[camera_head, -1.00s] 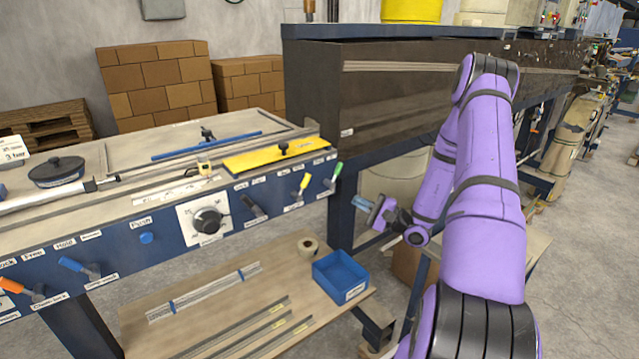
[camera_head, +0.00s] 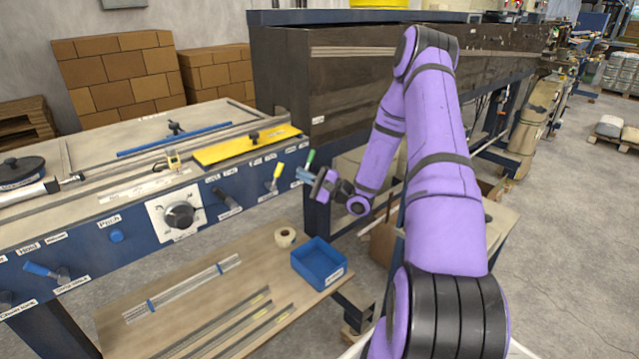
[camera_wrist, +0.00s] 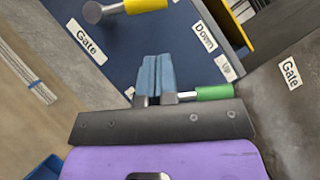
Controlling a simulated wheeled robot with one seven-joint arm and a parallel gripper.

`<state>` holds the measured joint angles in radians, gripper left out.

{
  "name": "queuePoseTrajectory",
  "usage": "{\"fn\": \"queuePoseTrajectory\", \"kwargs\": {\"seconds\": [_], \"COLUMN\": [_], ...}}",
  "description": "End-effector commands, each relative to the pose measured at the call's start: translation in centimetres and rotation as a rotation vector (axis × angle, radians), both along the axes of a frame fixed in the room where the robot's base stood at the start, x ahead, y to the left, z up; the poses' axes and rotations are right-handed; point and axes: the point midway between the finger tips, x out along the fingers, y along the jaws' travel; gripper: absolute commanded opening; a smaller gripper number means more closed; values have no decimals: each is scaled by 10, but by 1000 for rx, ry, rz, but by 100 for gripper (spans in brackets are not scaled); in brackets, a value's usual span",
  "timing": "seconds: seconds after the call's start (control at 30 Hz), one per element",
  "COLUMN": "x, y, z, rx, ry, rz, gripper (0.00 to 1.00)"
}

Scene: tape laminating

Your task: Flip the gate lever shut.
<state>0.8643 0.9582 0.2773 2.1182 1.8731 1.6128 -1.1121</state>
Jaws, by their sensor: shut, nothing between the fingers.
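A yellow-handled lever (camera_head: 277,172) and a green-handled lever (camera_head: 310,158) stand at the right end of the blue control panel. In the wrist view the yellow handle (camera_wrist: 146,5) is at the top, near a "Gate" label (camera_wrist: 87,38). The green handle (camera_wrist: 214,92) lies just right of my fingers, and another "Gate" label (camera_wrist: 290,73) is at the right. I cannot tell which lever each label names. My gripper (camera_head: 306,175), with blue fingertips, is shut and empty beside the green lever. In the wrist view its fingertips (camera_wrist: 155,74) are together; contact with the lever is unclear.
"Down" and "Up" labels (camera_wrist: 204,37) are on the panel. A black knob (camera_head: 180,215) and dark lever (camera_head: 228,202) are left of the yellow lever. A blue bin (camera_head: 319,264) and tape roll (camera_head: 285,237) sit on the lower shelf (camera_head: 190,285). A dark machine housing (camera_head: 345,85) stands behind.

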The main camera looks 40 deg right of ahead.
Motion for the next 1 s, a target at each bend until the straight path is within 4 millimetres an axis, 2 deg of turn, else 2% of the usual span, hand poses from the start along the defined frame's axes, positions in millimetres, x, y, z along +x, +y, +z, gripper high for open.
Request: {"fn": "queuePoseTrajectory", "kwargs": {"seconds": [0.03, 0.2, 0.33, 1.0], "x": [7, 9, 10, 11], "y": [5, 26, 33, 38], "z": [3, 15, 19, 24], "rx": [-1, 0, 0, -35], "ry": [-2, 0, 1, -1], "rz": [2, 2, 1, 1], "gripper": [0, 0, 0, 0]}}
